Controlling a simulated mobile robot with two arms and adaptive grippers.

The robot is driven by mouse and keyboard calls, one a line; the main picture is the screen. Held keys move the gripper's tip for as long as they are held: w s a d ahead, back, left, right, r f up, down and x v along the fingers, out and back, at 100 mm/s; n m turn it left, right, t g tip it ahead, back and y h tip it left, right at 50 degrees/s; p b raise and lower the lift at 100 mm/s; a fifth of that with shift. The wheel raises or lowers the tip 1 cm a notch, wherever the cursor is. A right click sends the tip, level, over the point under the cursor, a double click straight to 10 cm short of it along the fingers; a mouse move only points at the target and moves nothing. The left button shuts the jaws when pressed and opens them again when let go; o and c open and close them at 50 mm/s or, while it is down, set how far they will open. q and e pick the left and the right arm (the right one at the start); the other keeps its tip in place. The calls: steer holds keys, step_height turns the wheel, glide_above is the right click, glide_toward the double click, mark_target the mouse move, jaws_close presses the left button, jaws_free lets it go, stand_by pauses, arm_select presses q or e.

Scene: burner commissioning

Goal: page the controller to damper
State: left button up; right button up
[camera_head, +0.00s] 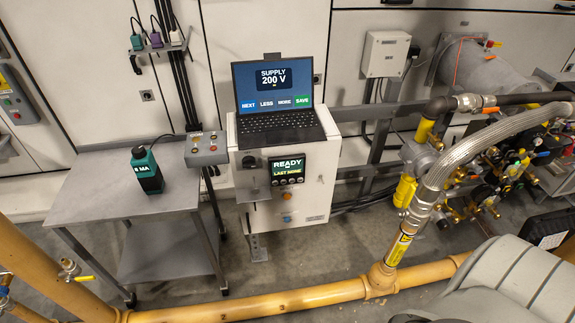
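An open laptop (275,95) stands on top of a white cabinet (315,195). Its screen reads "SUPPLY 200 V", with labels NEXT, LESS, MORE and SAVE along the bottom. On the cabinet's front, a small display panel (286,168) reads "READY" and "LAST NONE", with a row of small buttons beneath it. The word damper shows on neither screen. Neither of my grippers is in view.
A grey cart (110,193) on the left carries a green-and-black meter (146,170). A grey button box (206,149) sits between cart and cabinet. A yellow pipe (250,303) crosses the floor in front. Hoses and valves (480,165) crowd the right.

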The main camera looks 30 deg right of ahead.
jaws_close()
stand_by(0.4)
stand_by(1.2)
